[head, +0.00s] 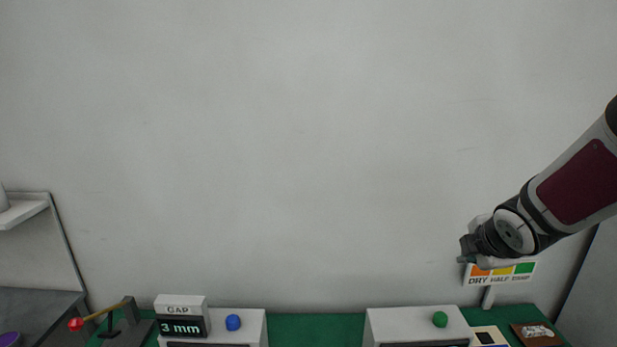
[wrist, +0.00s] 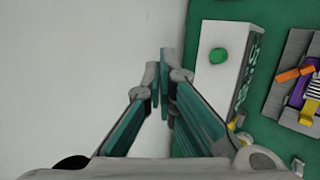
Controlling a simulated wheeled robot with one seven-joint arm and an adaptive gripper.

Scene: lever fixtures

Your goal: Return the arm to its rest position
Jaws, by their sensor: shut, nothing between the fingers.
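My arm reaches in from the right edge of the head view, in front of the pale wall. Its wrist end is above the right part of the green bench, by a sign reading DRY, HALF, DAMP (head: 501,273). The fingers cannot be made out in the head view. In the wrist view my gripper (wrist: 162,75) is shut, with its teal-sided fingers together and nothing between them. The fingers point along the pale wall, beside a white box with a green knob (wrist: 218,56), and appear apart from it. The green knob (head: 440,319) also shows in the head view.
A lever with a red ball (head: 76,324) stands at the bench's left, next to a GAP display reading 3 mm (head: 181,318). A blue knob (head: 233,322) sits on another white box. The wall area above the bench is clear.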

